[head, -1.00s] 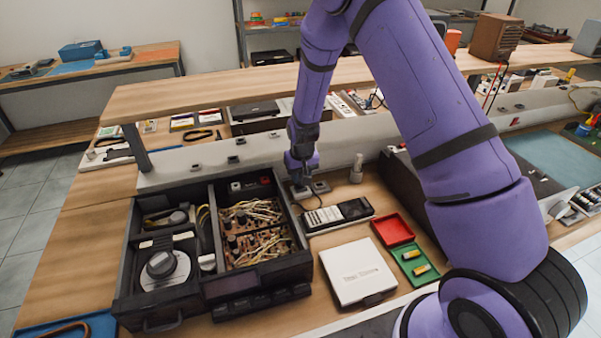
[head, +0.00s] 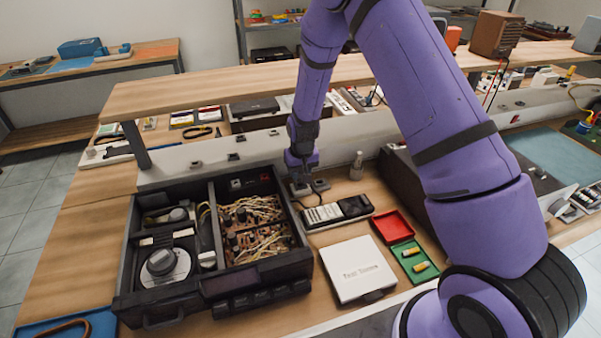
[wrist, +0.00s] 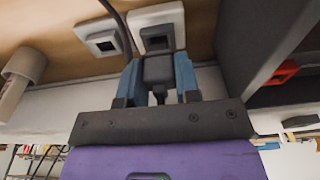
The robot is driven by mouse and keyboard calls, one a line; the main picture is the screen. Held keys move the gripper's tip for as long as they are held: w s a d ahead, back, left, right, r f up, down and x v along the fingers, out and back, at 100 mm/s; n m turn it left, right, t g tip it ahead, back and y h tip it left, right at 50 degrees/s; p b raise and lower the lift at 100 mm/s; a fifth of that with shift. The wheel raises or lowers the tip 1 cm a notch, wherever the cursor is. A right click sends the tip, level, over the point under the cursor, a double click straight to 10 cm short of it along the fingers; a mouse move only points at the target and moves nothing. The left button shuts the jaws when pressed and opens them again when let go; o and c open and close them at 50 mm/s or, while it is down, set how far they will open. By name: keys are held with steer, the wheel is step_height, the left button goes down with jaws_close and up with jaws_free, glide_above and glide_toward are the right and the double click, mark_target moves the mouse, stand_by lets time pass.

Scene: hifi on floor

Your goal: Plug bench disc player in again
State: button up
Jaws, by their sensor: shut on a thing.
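The bench disc player (head: 215,290) is an opened black unit on the bench at left, its disc bay and wiring exposed. My gripper (head: 300,177) is behind its right rear corner, pointing down at a wall-side socket (head: 301,190). In the wrist view my gripper (wrist: 158,82) has its blue fingers shut on a dark plug (wrist: 158,70). The plug is in front of the right-hand socket (wrist: 160,30), overlapping its lower part. I cannot tell whether its pins are in. A second, empty socket (wrist: 103,44) sits beside it. A dark cable (wrist: 120,27) passes between them.
A black-and-white remote-like device (head: 338,213), a white case (head: 358,270) and red and green trays (head: 393,229) lie right of the player. A small bottle (head: 356,167) stands near the sockets. A raised shelf (head: 220,92) spans behind.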

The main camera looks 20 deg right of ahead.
steer(key=shift+f, duration=0.9)
stand_by(2.6)
steer(key=o, duration=1)
steer(key=shift+c, duration=0.2)
steer(key=shift+r, duration=0.1)
step_height(320, 180, up, 16)
steer(key=s, duration=0.1)
steer(key=shift+s+f, duration=0.15)
steer(key=shift+f, duration=0.05)
stand_by(0.5)
